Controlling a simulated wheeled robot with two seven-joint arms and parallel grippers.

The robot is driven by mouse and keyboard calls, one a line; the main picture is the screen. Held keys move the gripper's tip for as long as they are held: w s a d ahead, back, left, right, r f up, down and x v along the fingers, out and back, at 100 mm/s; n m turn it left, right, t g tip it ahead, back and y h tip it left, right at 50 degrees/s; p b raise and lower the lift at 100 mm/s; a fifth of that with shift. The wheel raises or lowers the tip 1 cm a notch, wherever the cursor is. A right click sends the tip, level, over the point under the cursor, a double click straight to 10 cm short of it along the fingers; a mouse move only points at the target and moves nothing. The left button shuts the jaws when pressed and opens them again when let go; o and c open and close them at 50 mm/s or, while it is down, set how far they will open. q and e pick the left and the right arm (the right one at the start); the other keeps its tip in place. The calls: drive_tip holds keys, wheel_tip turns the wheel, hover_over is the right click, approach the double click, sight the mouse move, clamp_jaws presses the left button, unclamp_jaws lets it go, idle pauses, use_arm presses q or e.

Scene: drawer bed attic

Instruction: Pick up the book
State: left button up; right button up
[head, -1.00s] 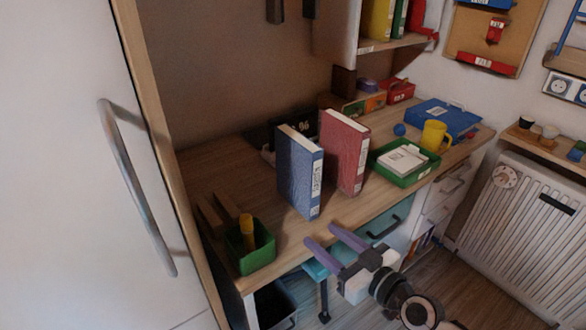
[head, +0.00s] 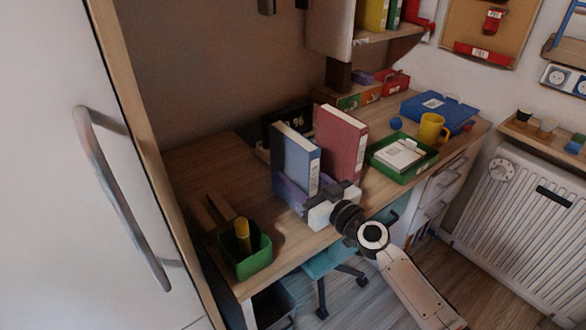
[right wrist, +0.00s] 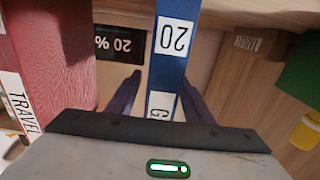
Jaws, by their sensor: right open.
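A blue book (head: 296,155) stands upright on the desk; its labelled spine faces me in the right wrist view (right wrist: 172,65). A red book (head: 341,143) stands just to its right, and shows at the left in the right wrist view (right wrist: 50,60). My right gripper (head: 308,188) is at the blue book's lower front. Its purple fingers are open, one on each side of the blue spine in the right wrist view (right wrist: 160,98). I cannot tell whether they touch the covers. The gripper hides the lower spine in the head view. My left gripper is not in view.
A green pot (head: 252,258) with a yellow item stands at the desk's front left. A green tray (head: 415,172), a yellow mug (head: 431,131) and a blue case (head: 455,113) are to the right. A black clock (head: 290,124) is behind the books.

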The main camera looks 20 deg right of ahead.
drive_tip(key=shift+w+a+f, duration=0.1)
drive_tip(key=shift+w+a, duration=0.1)
drive_tip(key=shift+w, duration=0.35)
clamp_jaws()
drive_tip(key=shift+r, duration=0.2)
